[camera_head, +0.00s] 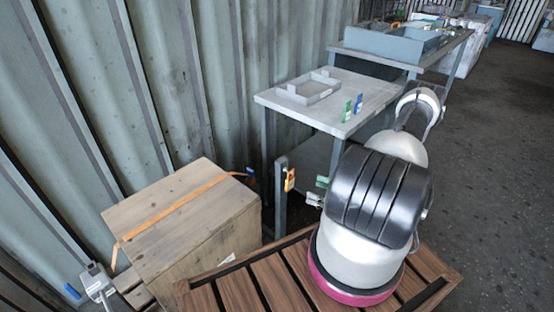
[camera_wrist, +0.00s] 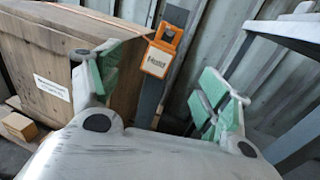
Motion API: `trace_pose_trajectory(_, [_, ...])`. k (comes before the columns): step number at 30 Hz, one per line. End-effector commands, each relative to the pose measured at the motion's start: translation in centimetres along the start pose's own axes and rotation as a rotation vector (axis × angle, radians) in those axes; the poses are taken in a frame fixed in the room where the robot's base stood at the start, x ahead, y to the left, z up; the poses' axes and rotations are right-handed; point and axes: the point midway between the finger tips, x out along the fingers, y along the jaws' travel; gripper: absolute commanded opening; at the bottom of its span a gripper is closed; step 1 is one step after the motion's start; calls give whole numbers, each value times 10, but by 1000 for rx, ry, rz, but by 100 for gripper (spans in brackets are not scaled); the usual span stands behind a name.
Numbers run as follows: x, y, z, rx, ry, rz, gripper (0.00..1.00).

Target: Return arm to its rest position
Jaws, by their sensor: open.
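My arm rises in the lower right of the head view, its white and black links folded close above the slatted wooden deck. My gripper (camera_head: 314,191) points left from the arm, between the wooden crate and the grey workbench. In the wrist view my gripper (camera_wrist: 160,80) has its two green-padded fingers spread apart, with nothing between them. Beyond them is an orange tag with a white label (camera_wrist: 158,58). Part of the gripper is hidden behind the arm in the head view.
A wooden crate (camera_head: 180,220) with an orange strap stands at left. A grey post (camera_head: 280,205) carries the orange tag, close to my gripper. The workbench (camera_head: 375,92) holds a shallow grey tray (camera_head: 307,90) and small green and blue items. Open floor (camera_head: 495,130) lies at right.

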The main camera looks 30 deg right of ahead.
Motion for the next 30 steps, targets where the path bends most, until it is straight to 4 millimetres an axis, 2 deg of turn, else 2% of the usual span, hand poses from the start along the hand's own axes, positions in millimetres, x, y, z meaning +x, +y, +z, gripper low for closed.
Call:
trace_pose_trajectory(6, [-1, 1, -4, 9, 16, 6, 78])
trace_pose_trajectory(8, [-4, 10, -8, 16, 36, 41, 78])
trace_pose_trajectory(11, [-10, 40, -13, 48, 68, 128, 78])
trace_pose_trajectory(12, [-14, 56, -14, 64, 79, 171, 78])
trace_pose_trajectory(14, [-24, 78, -8, 75, 104, 255, 78])
trace_pose_trajectory(16, [-39, 95, 10, 46, 145, 372, 78])
trace_pose_trajectory(21, [-62, 112, 51, -61, 231, 601, 78])
trace_pose_trajectory(26, [-82, 116, 99, -225, 332, 835, 78])
trace_pose_trajectory(30, [-98, 115, 147, -414, 434, 1049, 78])
